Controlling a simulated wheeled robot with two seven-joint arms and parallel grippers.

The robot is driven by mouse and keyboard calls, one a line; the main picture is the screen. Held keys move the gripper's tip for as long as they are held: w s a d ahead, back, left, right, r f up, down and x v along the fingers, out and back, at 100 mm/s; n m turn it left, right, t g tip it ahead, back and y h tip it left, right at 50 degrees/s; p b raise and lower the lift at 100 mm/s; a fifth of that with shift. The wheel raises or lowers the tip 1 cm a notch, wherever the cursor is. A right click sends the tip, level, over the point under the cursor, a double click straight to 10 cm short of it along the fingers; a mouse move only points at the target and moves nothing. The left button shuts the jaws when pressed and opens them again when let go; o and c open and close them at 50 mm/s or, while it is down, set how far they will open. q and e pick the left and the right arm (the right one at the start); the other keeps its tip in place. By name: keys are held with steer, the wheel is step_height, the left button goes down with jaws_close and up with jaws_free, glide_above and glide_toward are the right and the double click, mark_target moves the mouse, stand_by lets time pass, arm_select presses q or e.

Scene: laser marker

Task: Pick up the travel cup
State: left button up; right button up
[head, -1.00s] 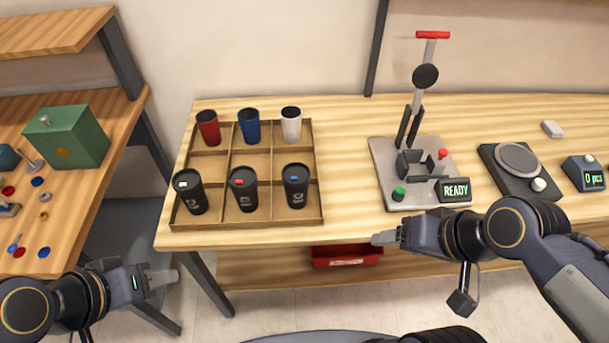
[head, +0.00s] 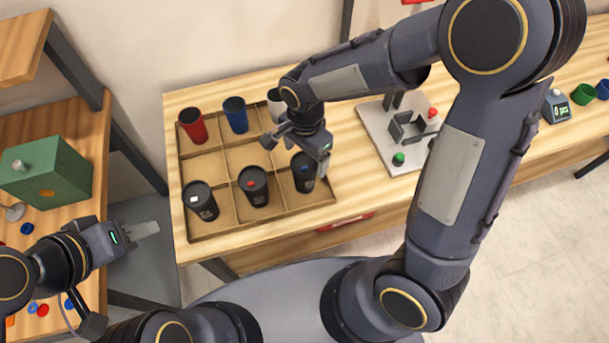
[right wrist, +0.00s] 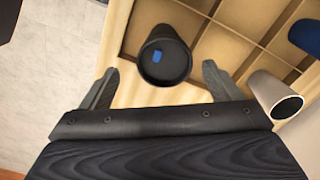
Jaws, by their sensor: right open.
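Several travel cups stand in a compartmented wooden tray (head: 240,229). The front row holds black cups with a white mark (head: 201,203), a red mark (head: 253,188) and a blue mark (head: 303,178). The back row holds a red cup (head: 193,127), a blue cup (head: 236,116) and a white cup, partly hidden by my right arm (head: 273,100). My right gripper (head: 305,153) is open above the blue-marked cup. In the right wrist view, that cup (right wrist: 165,60) sits between and beyond the open fingers (right wrist: 158,82), not gripped. My left gripper (head: 140,234) is left of the tray; its finger gap is unclear.
A fixture plate (head: 375,120) with a green button stands right of the tray, partly behind my right arm. A green box (head: 47,172) sits on the left side table. A counter display (head: 556,107) stands at the far right.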

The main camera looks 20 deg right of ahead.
mark_target(305, 165)
steer(key=f, duration=0.3)
steer(key=f+p, duration=0.1)
steer(key=f, duration=0.1)
steer(key=shift+w, duration=0.35)
steer(key=shift+r, duration=0.1)
steer(key=c, duration=0.7)
